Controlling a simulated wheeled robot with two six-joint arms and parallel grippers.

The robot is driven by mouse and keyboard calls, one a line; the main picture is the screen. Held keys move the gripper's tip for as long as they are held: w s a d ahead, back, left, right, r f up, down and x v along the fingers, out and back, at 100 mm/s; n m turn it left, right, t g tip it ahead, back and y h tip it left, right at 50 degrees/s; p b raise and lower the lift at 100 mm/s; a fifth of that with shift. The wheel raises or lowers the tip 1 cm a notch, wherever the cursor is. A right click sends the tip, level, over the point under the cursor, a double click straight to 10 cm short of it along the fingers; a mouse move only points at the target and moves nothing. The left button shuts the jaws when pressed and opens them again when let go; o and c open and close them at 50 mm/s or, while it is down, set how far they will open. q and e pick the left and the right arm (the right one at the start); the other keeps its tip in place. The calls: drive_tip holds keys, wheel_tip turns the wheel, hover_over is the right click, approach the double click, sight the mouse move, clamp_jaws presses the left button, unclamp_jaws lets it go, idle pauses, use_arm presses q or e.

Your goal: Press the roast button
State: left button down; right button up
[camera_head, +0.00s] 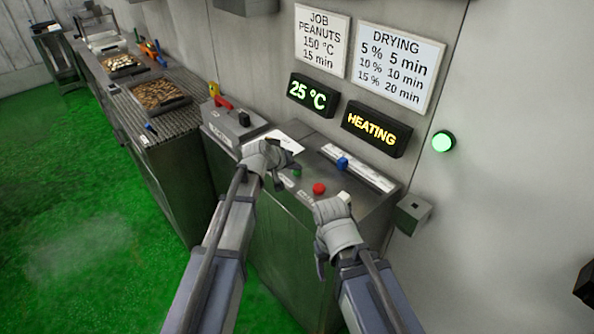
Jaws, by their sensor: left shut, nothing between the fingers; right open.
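The control panel (375,205) is the sloped top of a metal cabinet. It carries a red button (319,188), a small green button (297,173) and a blue knob (342,163). Their small labels are not readable, so I cannot tell which is the roast button. My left gripper (287,152) is shut and empty, over the panel's left part, close to the green button. I cannot tell whether it touches the panel. My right gripper (332,208) is open and empty, at the panel's front, just below the red button in the picture.
A display (313,95) reads 25 °C and another (376,128) reads HEATING. A sign (321,40) says JOB PEANUTS 150 °C, 15 min. A drying chart (398,60) hangs beside it. A round green lamp (443,141) glows. Trays of nuts (160,93) stand on the left bench.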

sight(296, 174)
use_arm(q)
drive_tip(key=shift+r, duration=0.1)
drive_tip(key=shift+r+p, duration=0.85)
drive_tip(key=shift+p, duration=0.1)
wheel_tip(296, 174, up, 5)
drive_tip(key=p, duration=0.5)
drive_tip(key=shift+s+f, duration=0.1)
idle(0.5)
drive_tip(key=s+d+f+m+g, duration=0.1)
drive_tip(key=s+f, duration=0.1)
drive_tip(key=s, duration=0.3)
drive_tip(key=s+d+f+m+g+y+b, duration=0.1)
drive_tip(key=s+f, duration=0.1)
drive_tip(key=s, duration=0.3)
drive_tip(key=s+d+f+m+g+b, duration=0.1)
drive_tip(key=s+f+g, duration=0.1)
drive_tip(key=s, duration=0.3)
drive_tip(key=shift+d+f+y, duration=0.35)
drive_tip(key=shift+f+y, duration=0.05)
drive_tip(key=shift+f, duration=0.05)
drive_tip(key=s+a+f+m+g+y+b, duration=0.1)
drive_tip(key=s+f+g+y, duration=0.1)
drive_tip(key=s, duration=0.6)
drive_tip(key=s+a+f+m+g+y+b, duration=0.1)
drive_tip(key=s+a+m+g+y, duration=0.1)
drive_tip(key=s, duration=0.7)
drive_tip(key=shift+a+f+y, duration=0.3)
drive_tip(key=shift+f, duration=0.1)
